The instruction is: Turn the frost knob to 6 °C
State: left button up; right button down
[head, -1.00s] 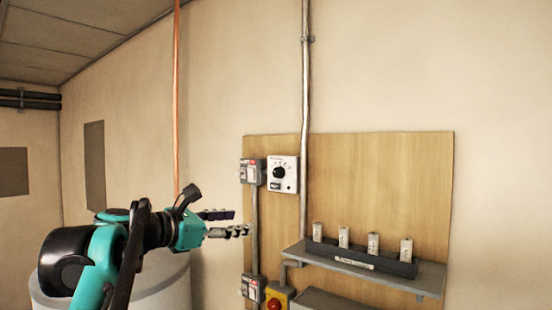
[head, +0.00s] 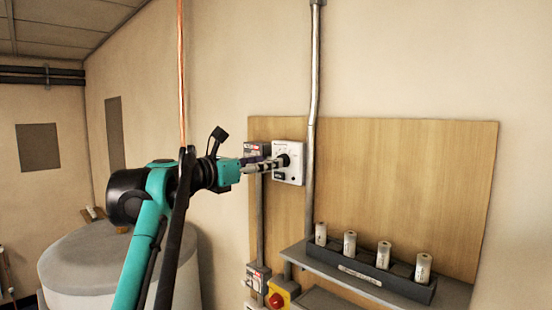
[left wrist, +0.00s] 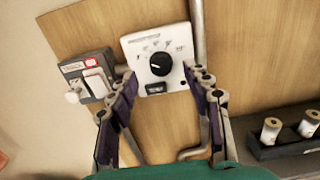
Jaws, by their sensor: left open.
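The frost knob (left wrist: 159,64) is a round black dial with a pale pointer line, on a white thermostat box (left wrist: 140,85) fixed to a wooden board. A scale is printed above it; its figures are too small to read. The box also shows in the head view (head: 293,176). My left gripper (left wrist: 159,88) is open, its fingers spread either side of the knob's line in the left wrist view, with the knob beyond the tips. In the head view my left gripper (head: 277,164) reaches the box's left side and partly covers it. I cannot tell whether it touches. My right gripper is not in view.
A grey switch box (left wrist: 90,78) sits close left of the thermostat. A vertical pipe (head: 313,110) runs just right of it. A grey shelf (head: 362,283) with several pale cylinders is lower right. A red-and-yellow switch (head: 279,299) is below.

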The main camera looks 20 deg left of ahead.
pick_arm(q)
jog(key=x, duration=0.4)
jog(key=shift+w+d+f+p, duration=0.15)
jog(key=shift+w+p, duration=0.15)
jog(key=shift+s, duration=0.3)
jog(key=shift+c, duration=0.3)
grip_shut()
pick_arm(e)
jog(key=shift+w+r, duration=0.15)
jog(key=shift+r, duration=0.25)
pick_arm(q)
jog(key=shift+m, duration=0.3)
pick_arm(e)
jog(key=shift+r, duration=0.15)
pick_arm(q)
jog(key=shift+m+p, duration=1.65)
jog(key=shift+m, duration=3.85)
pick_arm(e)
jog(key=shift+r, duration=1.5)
